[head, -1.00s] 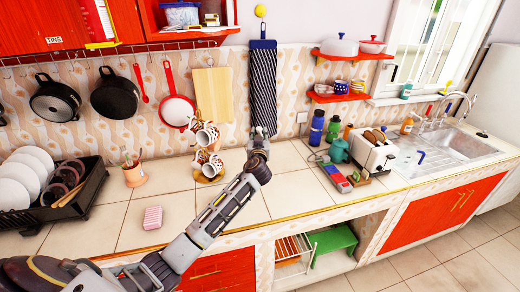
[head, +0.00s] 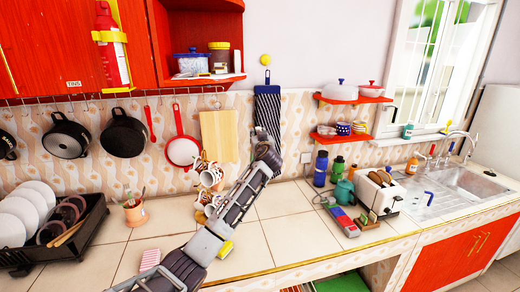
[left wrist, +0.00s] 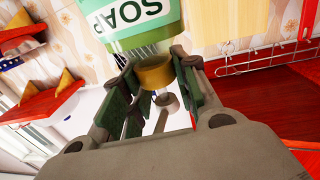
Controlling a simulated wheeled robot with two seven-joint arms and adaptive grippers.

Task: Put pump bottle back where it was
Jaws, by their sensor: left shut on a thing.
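My left gripper (head: 268,152) is raised in front of the back wall, over the lower end of the striped towel in the head view. In the left wrist view my left gripper (left wrist: 157,76) is shut around the brown pump collar of the pump bottle (left wrist: 130,22). The bottle is green and white with a SOAP label, and appears upside down in that picture. Its far end is cut off by the frame. In the head view I cannot make out the bottle behind the gripper. My right gripper is not in view.
Red wall shelves (head: 348,100) hold pots and bowls. A red upper cabinet (head: 195,8) is at upper left. Pans (head: 124,132) and a cutting board (head: 219,136) hang on the wall. Stacked mugs (head: 208,178), a toaster (head: 379,197) and bottles (head: 320,168) stand on the counter.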

